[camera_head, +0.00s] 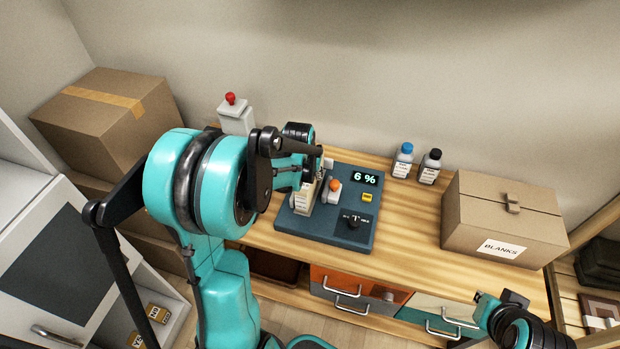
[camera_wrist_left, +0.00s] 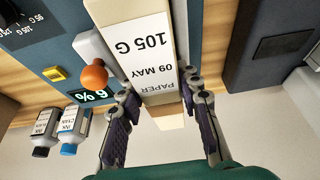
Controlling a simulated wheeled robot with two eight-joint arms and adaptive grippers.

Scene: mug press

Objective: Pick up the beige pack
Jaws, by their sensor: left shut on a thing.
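The beige pack (camera_wrist_left: 151,62) has a white label reading "PAPER 09 MAY 105 G". It stands between the two fingers of my left gripper (camera_wrist_left: 161,112) in the left wrist view, and the gripper is shut on it. In the head view the pack (camera_head: 304,197) shows as a pale strip at the left part of a blue device, partly covered by my left gripper (camera_head: 312,170). I cannot tell whether it touches the device. My right gripper (camera_head: 497,301) is at the lower right, away from the pack, with its fingertips apart and nothing between them.
The blue device (camera_head: 300,228) has an orange knob (camera_head: 334,186), a display (camera_head: 366,179) reading 6 % and a yellow button. Two bottles (camera_head: 403,160) (camera_head: 430,166) stand behind. A carton (camera_head: 500,215) marked BLANKS stands on the right of the wooden table (camera_head: 420,215).

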